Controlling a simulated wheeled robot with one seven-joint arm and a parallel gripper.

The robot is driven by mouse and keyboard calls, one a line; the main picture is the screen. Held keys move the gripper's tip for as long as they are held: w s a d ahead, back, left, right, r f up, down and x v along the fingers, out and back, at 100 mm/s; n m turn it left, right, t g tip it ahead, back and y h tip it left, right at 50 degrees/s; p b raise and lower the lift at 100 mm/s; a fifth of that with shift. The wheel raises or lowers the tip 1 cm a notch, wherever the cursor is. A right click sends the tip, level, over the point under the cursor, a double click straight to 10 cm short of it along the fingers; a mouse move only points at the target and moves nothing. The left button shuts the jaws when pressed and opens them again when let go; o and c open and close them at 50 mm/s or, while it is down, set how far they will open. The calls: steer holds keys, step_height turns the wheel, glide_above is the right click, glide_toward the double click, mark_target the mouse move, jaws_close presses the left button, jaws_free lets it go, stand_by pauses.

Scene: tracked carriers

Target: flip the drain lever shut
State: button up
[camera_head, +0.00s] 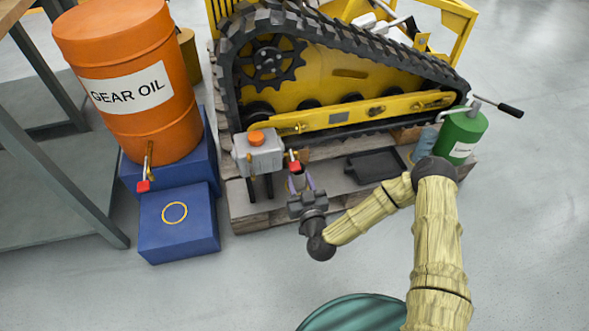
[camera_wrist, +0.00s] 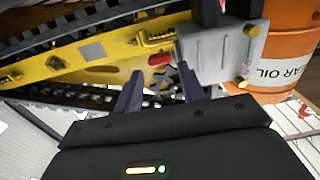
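A small lever with a red grip (camera_head: 294,165) sits at the right side of a grey tank (camera_head: 262,156) with an orange cap. The red grip also shows in the wrist view (camera_wrist: 160,59), left of the tank (camera_wrist: 213,52). My gripper (camera_head: 301,184) is just below this lever, reaching toward it. In the wrist view its two fingers (camera_wrist: 160,75) are apart, with the red grip beyond them. I cannot tell whether a finger touches it. A second red-tipped lever (camera_head: 144,184) hangs from the tap of the orange gear oil drum (camera_head: 126,60).
A yellow tracked carrier (camera_head: 345,75) stands on a wooden pallet (camera_head: 262,213) behind the tank. Blue blocks (camera_head: 178,240) are at left. A black tray (camera_head: 375,166) and green can (camera_head: 461,133) are at right. The floor in front is mostly clear.

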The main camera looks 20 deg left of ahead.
mark_target(296, 169)
steer(key=b+x, duration=0.2)
steer(key=x, duration=0.3)
steer(key=shift+w+a+f, duration=0.1)
steer(key=shift+w+a, duration=0.05)
steer(key=shift+w, duration=0.2)
steer(key=shift+w+a+b, duration=0.25)
steer(key=shift+w+b, duration=0.05)
steer(key=shift+w, duration=0.1)
steer(key=shift+c, duration=0.2)
jaws_close()
steer(key=shift+r, duration=0.2)
